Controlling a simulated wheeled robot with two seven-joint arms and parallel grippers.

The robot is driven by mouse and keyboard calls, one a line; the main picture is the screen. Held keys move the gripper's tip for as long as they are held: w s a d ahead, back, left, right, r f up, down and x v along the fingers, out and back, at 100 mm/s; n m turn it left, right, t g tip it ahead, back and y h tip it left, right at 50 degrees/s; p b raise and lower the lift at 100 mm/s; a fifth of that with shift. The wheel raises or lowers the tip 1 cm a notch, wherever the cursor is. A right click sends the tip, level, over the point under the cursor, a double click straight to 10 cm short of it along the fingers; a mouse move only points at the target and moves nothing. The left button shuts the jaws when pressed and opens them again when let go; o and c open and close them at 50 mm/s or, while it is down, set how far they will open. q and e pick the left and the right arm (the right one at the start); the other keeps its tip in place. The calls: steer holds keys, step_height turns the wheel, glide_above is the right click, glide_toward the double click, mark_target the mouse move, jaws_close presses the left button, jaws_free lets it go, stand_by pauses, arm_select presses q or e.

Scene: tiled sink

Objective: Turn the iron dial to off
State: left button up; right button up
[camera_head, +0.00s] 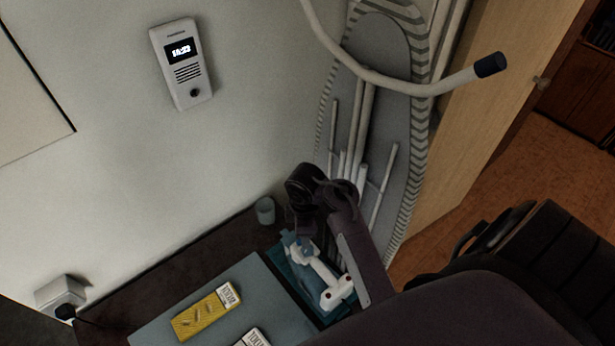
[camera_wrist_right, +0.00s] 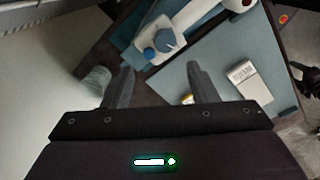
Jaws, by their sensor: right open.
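The white and blue iron (camera_head: 320,272) lies on a teal base at the right end of the dark table, with its white handle running down and right. In the right wrist view, the iron (camera_wrist_right: 195,12) shows a large blue knob (camera_wrist_right: 165,39), which looks like the dial, and a smaller blue button (camera_wrist_right: 148,53). My right gripper (camera_wrist_right: 159,67) is open, its two fingers spread to either side below the knob, with nothing between the tips. In the head view, my right arm covers part of the iron. My left gripper is out of view.
A grey-blue mat (camera_head: 262,285) with a yellow pack (camera_head: 206,312) and a white pack (camera_head: 252,338) lies left of the iron. A cup (camera_head: 265,210) stands near the wall. An ironing board (camera_head: 375,60) leans behind. A wall intercom (camera_head: 181,63) hangs upper left.

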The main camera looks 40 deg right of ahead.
steer(key=w+a+r+n+t, duration=0.2)
steer(key=w+a+r+n, duration=0.1)
steer(key=w, duration=0.3)
steer(key=w+a+r+n+t, duration=0.3)
steer(key=w+r, duration=0.1)
steer(key=w, duration=0.1)
steer(key=n+g+b, duration=0.2)
steer(key=n+g, duration=0.3)
steer(key=n, duration=0.6)
glide_above(307, 250)
steer(key=f, duration=0.5)
steer(key=w+f, duration=0.1)
steer(key=f, duration=0.1)
steer(key=shift+d+f, duration=0.1)
steer(key=shift+f, duration=0.1)
steer(key=f+b, duration=0.1)
steer(key=f, duration=0.1)
steer(key=f+b, duration=0.1)
steer(key=f, duration=0.1)
steer(key=f+b, duration=0.1)
steer(key=f, duration=0.1)
steer(key=shift+s+f, duration=0.35)
steer(key=shift+s, duration=0.05)
steer(key=shift+d+f+b, duration=0.1)
steer(key=shift+f+b, duration=0.4)
steer(key=shift+f, duration=0.15)
steer(key=shift+c, duration=0.4)
